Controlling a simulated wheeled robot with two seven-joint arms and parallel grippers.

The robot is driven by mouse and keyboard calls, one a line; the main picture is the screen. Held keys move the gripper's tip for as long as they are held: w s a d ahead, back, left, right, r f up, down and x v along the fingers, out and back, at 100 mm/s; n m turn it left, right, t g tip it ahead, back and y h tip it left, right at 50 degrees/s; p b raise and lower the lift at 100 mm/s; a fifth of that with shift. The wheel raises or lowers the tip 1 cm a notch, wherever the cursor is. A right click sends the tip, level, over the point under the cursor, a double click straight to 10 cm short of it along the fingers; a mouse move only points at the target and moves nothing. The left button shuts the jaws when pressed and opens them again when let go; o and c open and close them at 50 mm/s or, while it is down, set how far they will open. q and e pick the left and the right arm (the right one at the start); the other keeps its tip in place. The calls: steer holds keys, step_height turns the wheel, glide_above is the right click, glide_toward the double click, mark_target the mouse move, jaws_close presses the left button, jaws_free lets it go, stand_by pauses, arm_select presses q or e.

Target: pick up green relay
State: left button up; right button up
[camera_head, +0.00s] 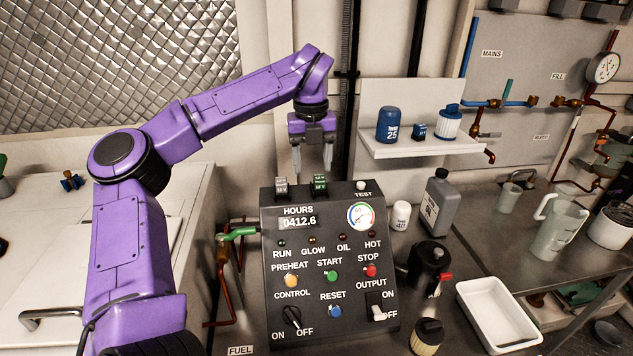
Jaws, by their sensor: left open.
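The green relay (320,186) sits on the top edge of the dark control panel (375,248), just right of a grey relay (281,188). My left gripper (313,172) points down above the panel's top edge. Its two fingers are apart, with nothing seen between them. The fingertips are a little above and behind the relays in the picture; I cannot tell the exact depth gap. My right gripper is not in view.
A wall shelf (425,149) with blue containers is right of the gripper. Grey and white bottles, a black pot and a white tray (497,312) stand right of the panel. A green-handled valve (238,233) is at its left.

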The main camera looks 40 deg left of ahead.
mark_target(323, 175)
arm_select(q)
steer(key=w+f, duration=0.1)
steer(key=f, duration=0.1)
steer(key=w+f, duration=0.2)
steer(key=shift+w+f, duration=0.1)
steer(key=shift+f, duration=0.2)
steer(key=shift+w+f+g, duration=0.15)
steer(key=shift+w+g, duration=0.1)
steer(key=shift+g, duration=0.05)
steer(key=shift+s, duration=0.2)
steer(key=shift+s+r, duration=0.35)
steer(key=shift+s, duration=0.05)
steer(key=c, duration=0.5)
steer(key=shift+s+r, duration=0.1)
steer(key=shift+s, duration=0.15)
steer(key=c, duration=0.5)
steer(key=shift+w, duration=0.1)
jaws_close()
steer(key=shift+w, duration=0.15)
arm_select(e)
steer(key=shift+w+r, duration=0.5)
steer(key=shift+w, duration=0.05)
